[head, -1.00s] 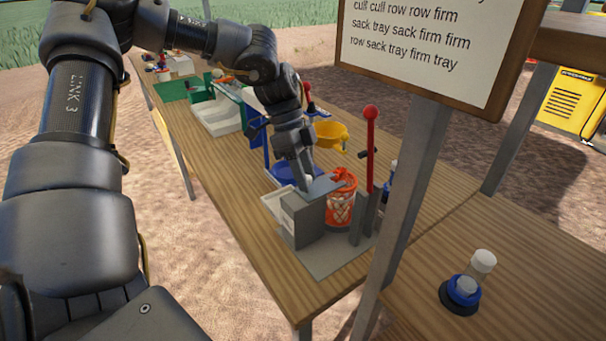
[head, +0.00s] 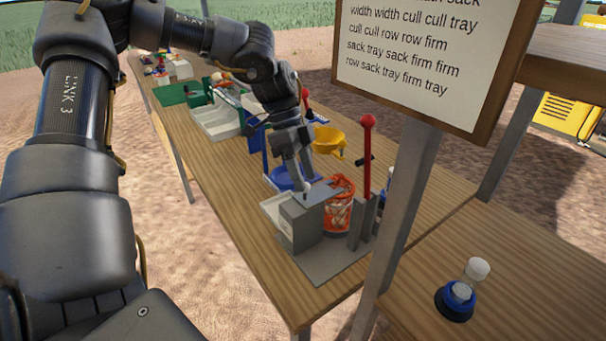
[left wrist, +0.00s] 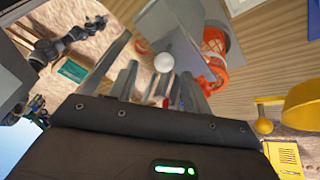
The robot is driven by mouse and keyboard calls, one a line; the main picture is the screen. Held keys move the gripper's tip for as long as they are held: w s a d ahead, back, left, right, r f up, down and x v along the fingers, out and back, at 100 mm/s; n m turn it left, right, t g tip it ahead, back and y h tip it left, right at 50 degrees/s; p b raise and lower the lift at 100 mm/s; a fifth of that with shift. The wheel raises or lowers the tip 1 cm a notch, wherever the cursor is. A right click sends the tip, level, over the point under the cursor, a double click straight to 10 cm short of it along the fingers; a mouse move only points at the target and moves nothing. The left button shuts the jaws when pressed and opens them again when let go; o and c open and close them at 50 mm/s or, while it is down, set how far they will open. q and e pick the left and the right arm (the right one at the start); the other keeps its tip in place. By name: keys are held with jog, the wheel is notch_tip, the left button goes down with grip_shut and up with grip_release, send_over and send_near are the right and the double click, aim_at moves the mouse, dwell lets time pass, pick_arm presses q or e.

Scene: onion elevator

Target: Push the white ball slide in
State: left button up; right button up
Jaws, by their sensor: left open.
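The white ball slide shows as a small white ball (head: 306,187) at the top of a grey box (head: 301,226) on the wooden table. My left gripper (head: 298,176) points down at it from behind, its fingers close to the ball. In the left wrist view the ball (left wrist: 164,62) appears between the two open fingers (left wrist: 162,78), with a grey plate (left wrist: 172,28) beyond it. Whether a finger touches the ball I cannot tell. My right gripper is not in view.
An orange basket (head: 338,212) and a red-knobbed lever (head: 367,150) stand right of the box. A blue tray (head: 285,180) and a yellow cup (head: 327,139) lie behind. A post (head: 410,200) holding a sign (head: 415,60) stands in front at right.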

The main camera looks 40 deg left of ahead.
pick_arm(q)
jog(key=shift+r+p, duration=0.9)
jog(key=shift+r, duration=0.9)
